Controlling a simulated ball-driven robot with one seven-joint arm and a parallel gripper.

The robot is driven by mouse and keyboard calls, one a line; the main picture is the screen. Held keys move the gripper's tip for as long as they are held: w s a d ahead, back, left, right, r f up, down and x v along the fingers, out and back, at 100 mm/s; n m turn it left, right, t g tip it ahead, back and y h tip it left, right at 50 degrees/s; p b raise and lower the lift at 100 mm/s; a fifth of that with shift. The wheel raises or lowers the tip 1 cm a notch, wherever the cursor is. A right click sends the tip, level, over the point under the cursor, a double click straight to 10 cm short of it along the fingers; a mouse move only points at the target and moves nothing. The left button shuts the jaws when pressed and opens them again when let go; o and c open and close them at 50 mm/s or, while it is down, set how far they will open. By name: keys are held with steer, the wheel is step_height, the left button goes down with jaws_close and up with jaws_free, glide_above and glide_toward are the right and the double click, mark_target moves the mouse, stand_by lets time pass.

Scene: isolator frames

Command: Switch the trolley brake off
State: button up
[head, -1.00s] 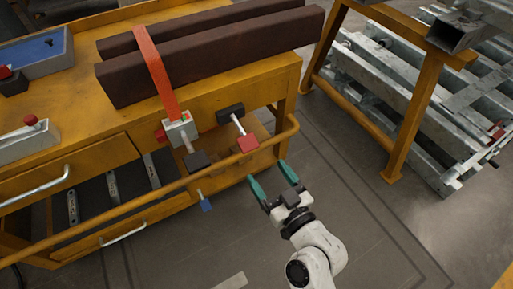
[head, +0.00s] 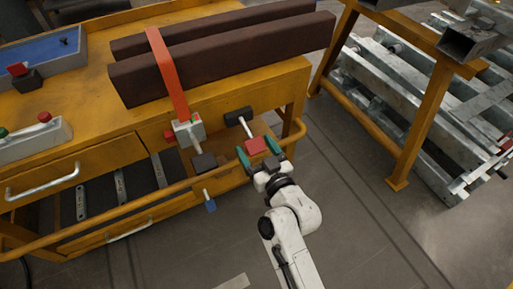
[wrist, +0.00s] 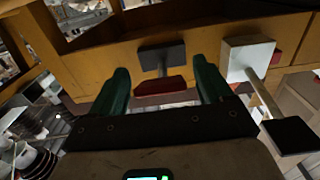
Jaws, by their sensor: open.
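The yellow trolley (head: 240,105) carries several levers on its near side. One has a black block (head: 238,116) and a rod ending in a red pad (head: 257,145). To its left, a grey box (head: 187,131) has a rod with a black pad (head: 204,162). Lower down hangs a blue-ended lever (head: 209,204). No label shows which is the brake. My gripper (head: 256,148) is open, with its green fingers on either side of the red pad. In the wrist view the red pad (wrist: 160,86) appears between the fingers; contact cannot be told.
A yellow rail (head: 120,215) runs along the trolley's near side, close to my gripper. Dark beams (head: 225,60) under an orange strap (head: 167,75) lie on top. A yellow stand (head: 418,125) with metal frames is at right. Floor between is clear.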

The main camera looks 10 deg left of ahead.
mark_target(249, 132)
steer(key=shift+c, duration=0.3)
steer(key=c, duration=1.4)
steer(key=r+p, duration=0.1)
steer(key=p, duration=0.1)
steer(key=shift+p, duration=0.4)
step_height(249, 132, up, 3)
steer(key=g+h+p, duration=0.2)
steer(key=g+p, duration=0.1)
steer(key=p, duration=1.1)
steer(key=shift+s+d, duration=0.1)
steer(key=shift+s, duration=0.05)
steer(key=shift+r+p, duration=0.35)
steer(key=shift+p, duration=0.1)
jaws_close()
steer(key=o, duration=1.1)
jaws_free()
steer(key=shift+r, duration=0.1)
steer(key=o, duration=0.4)
steer(key=shift+c, duration=0.2)
